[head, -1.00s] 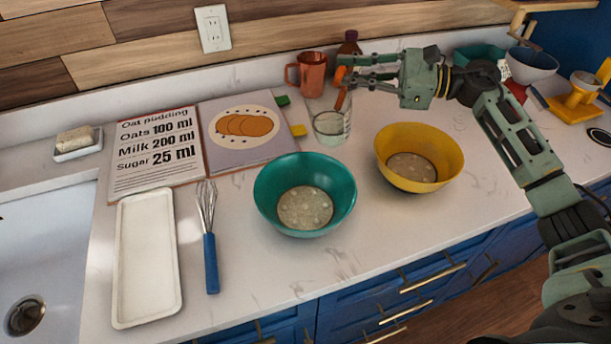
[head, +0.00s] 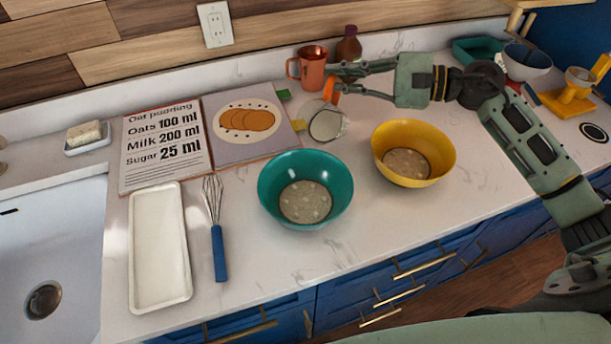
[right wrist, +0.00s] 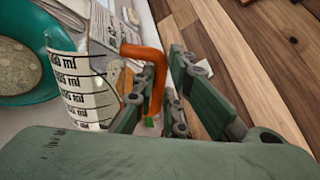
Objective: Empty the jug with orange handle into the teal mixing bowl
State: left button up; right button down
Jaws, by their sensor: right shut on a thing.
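The clear measuring jug (head: 327,124) with an orange handle (head: 329,93) is behind the teal mixing bowl, toward the back of the counter. It looks tilted, with its round rim toward the head camera. My right gripper (head: 338,80) is shut on the orange handle. The right wrist view shows the jug's printed ml marks (right wrist: 78,88) and the handle (right wrist: 150,68) at the fingers. I cannot tell what is in the jug. The teal mixing bowl (head: 273,207) stands upright in front of the jug, with pale speckled contents. My left gripper is not in view.
A yellow bowl (head: 440,160) stands right of the teal bowl. A copper mug (head: 313,68) and brown bottle (head: 349,46) stand close behind the jug. A whisk (head: 219,250), white tray (head: 158,290) and recipe book (head: 165,170) lie left.

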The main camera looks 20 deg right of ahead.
aim_at(329, 86)
jog(key=shift+s+a+f+n, duration=0.25)
jog(key=shift+n, duration=0.25)
jog(key=shift+s+a+r+n+h+p, duration=0.2)
jog(key=shift+s+r+n+p, duration=0.2)
jog(key=shift+p, duration=0.45)
jog(key=shift+s+a+r+n+h+p, duration=0.1)
jog(key=shift+s+a+r+n+p, duration=0.25)
jog(key=shift+p, duration=0.5)
jog(key=shift+s+a+n+p, duration=0.45)
jog(key=shift+n+p, duration=0.2)
jog(key=shift+p, duration=0.25)
jog(key=shift+s+a+f+t+b, duration=0.1)
jog(key=shift+s+f+t+b, duration=0.1)
jog(key=shift+t+b, duration=0.1)
